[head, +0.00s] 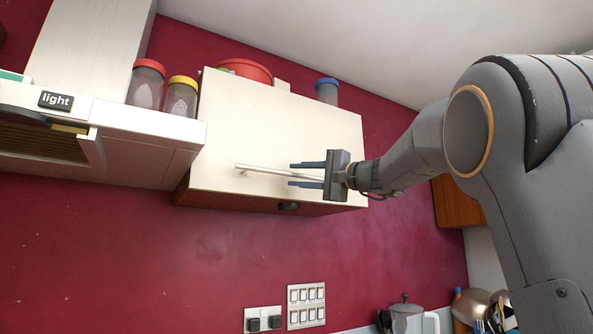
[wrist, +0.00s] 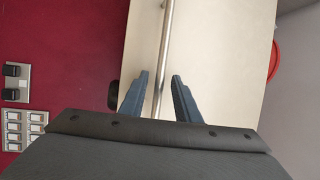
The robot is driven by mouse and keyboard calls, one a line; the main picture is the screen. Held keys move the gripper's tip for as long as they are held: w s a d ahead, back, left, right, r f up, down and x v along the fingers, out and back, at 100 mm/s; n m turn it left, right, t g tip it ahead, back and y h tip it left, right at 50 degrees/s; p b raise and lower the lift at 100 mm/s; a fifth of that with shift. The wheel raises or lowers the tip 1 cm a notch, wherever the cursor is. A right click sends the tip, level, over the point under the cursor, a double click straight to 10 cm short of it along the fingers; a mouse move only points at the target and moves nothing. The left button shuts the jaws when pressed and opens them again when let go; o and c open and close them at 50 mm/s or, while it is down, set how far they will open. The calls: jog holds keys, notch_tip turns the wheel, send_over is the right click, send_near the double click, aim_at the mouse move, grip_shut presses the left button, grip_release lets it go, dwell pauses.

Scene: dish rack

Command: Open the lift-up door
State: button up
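The lift-up door (head: 270,125) is the cream front of a wall cabinet on the red wall, and it looks shut. A long metal bar handle (head: 262,170) runs along its lower part. My gripper (head: 308,174) is at the right part of the handle with its two blue-grey fingers apart. In the wrist view, the handle (wrist: 161,75) passes between the open fingertips of my gripper (wrist: 160,76), with a gap on both sides. The door (wrist: 225,60) lies behind it. I cannot tell whether the fingers reach fully around the bar in depth.
Jars with a red lid (head: 147,82), a yellow lid (head: 181,96) and a blue lid (head: 327,91) stand above or beside the cabinet. A range hood (head: 150,150) adjoins at left.

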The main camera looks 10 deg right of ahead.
jog(key=shift+w+a+r, duration=0.1)
jog(key=shift+w+a, duration=0.35)
grip_shut()
jog(key=shift+s, duration=0.1)
